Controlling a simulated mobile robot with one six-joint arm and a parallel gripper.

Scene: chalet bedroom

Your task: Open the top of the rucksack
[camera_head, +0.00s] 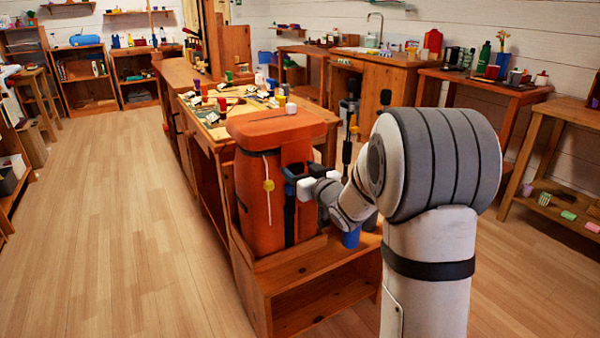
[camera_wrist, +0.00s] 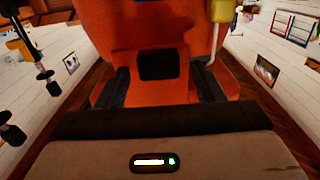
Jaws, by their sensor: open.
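The orange rucksack (camera_head: 262,205) stands upright on a low wooden shelf unit (camera_head: 310,266). Its lid (camera_head: 275,127) lies across the top and looks closed. A yellow toggle (camera_head: 268,185) hangs on a pale cord on its side; a yellow piece on a pale cord also shows in the wrist view (camera_wrist: 221,11). My gripper (camera_head: 287,181) is at the rucksack's upper front, below the lid. In the wrist view its dark fingers are apart, with a black square patch (camera_wrist: 157,66) of the rucksack between them. Whether they touch the rucksack I cannot tell.
A cluttered wooden workbench (camera_head: 210,118) stands right behind the rucksack. A blue cup-like object (camera_head: 351,238) is close to my arm. More benches line the right wall (camera_head: 482,82). The wooden floor (camera_head: 110,220) on the left is clear.

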